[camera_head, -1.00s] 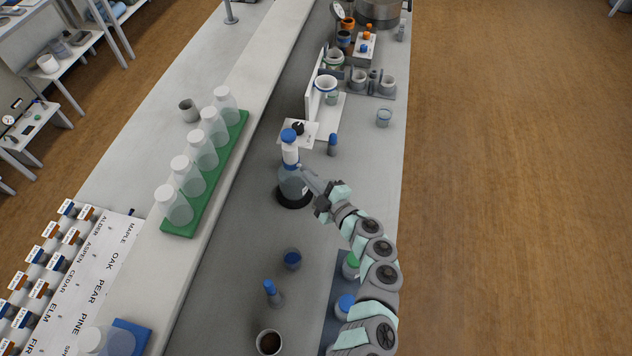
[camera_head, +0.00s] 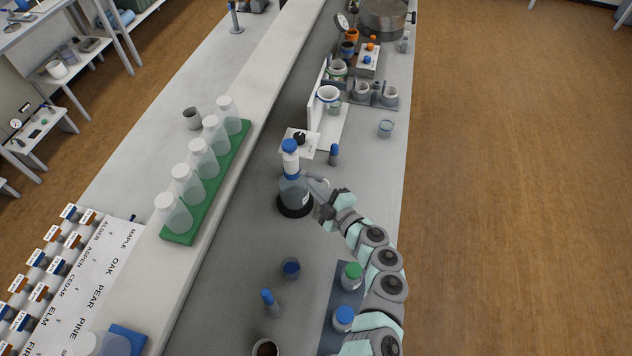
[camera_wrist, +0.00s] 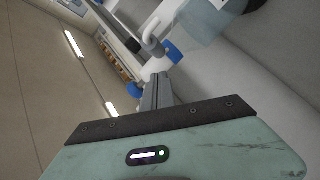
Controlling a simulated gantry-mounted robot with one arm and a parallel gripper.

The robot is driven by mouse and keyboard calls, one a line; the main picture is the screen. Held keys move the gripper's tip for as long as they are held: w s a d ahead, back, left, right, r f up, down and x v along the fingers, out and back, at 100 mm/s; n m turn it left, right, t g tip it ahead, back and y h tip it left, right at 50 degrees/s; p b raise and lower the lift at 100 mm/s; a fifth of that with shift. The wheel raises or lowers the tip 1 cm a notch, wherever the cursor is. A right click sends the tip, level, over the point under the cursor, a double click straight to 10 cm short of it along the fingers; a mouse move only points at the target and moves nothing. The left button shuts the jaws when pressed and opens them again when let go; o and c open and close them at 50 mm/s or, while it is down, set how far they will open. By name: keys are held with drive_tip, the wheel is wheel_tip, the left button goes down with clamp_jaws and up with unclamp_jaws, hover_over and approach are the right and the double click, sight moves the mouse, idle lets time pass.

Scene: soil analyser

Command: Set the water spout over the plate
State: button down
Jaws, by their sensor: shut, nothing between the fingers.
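The water bottle (camera_head: 292,189) is clear with a white neck and a blue cap (camera_head: 289,146). It stands upright on a black round base (camera_head: 295,208). A pale bent spout (camera_wrist: 152,42) with blue parts shows near the bottle in the wrist view. A flat white plate (camera_head: 310,146) with a small black thing on it lies just beyond the bottle. My gripper (camera_head: 311,180) is shut and empty, just right of the bottle, below its cap. Its fingers (camera_wrist: 156,92) point toward the spout in the wrist view. I cannot tell whether they touch it.
A blue-capped vial (camera_head: 333,155) stands right of the plate. A green rack (camera_head: 215,180) of clear bottles is on the left ledge. A blue-capped bottle (camera_head: 271,303) and a cup (camera_head: 266,347) stand nearer.

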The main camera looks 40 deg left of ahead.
drive_tip(key=w+b+v, duration=0.1)
drive_tip(key=b+v, duration=0.1)
drive_tip(key=v, duration=0.8)
drive_tip(key=shift+w+d+r, duration=0.3)
drive_tip(key=shift+w+r, duration=0.05)
drive_tip(key=shift+r, duration=0.1)
